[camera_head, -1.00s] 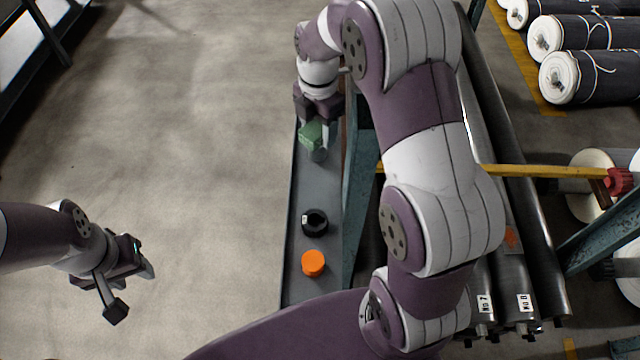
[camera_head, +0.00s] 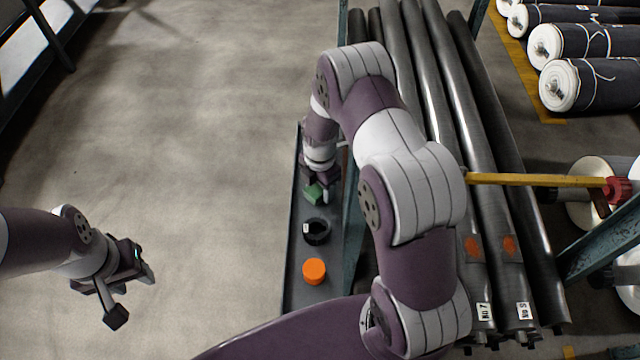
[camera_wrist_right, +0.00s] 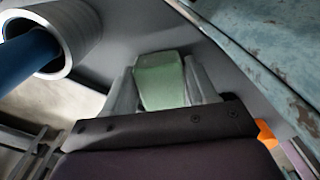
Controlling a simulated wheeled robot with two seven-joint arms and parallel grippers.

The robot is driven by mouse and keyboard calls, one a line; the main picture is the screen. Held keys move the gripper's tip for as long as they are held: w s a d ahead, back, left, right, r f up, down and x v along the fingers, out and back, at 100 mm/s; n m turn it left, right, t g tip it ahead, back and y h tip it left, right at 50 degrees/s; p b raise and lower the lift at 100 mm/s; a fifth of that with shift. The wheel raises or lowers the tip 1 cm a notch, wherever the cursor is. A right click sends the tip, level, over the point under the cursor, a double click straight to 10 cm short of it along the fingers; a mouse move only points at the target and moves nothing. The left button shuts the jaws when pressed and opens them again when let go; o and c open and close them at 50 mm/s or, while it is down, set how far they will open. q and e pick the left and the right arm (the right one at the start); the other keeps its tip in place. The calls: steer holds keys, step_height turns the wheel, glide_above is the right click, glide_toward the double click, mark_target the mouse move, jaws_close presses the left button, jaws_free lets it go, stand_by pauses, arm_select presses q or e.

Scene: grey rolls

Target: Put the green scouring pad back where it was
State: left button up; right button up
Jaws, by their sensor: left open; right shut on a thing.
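The green scouring pad (camera_head: 314,194) is between the fingers of my right gripper (camera_head: 318,190), over the narrow grey shelf (camera_head: 299,290). The right wrist view shows the pad (camera_wrist_right: 160,80) gripped on both sides by the fingers of my right gripper (camera_wrist_right: 163,88). I cannot tell whether the pad touches the shelf. Just in front of it is a black ring-shaped roll (camera_head: 316,231), and nearer to me an orange round piece (camera_head: 314,271). My left gripper (camera_head: 138,287) is open and empty over the floor at the left.
Long dark rolls (camera_head: 468,130) lie right of the shelf, behind a teal post (camera_head: 355,235). A yellow bar (camera_head: 530,179) with a red end (camera_head: 616,190) crosses there. Wrapped rolls (camera_head: 590,83) lie at the upper right. The floor (camera_head: 190,150) left of the shelf is clear.

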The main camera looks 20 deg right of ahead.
steer(key=o, duration=1)
steer(key=shift+f, duration=0.15)
step_height(320, 180, up, 12)
steer(key=shift+r+b, duration=0.2)
steer(key=shift+b, duration=0.35)
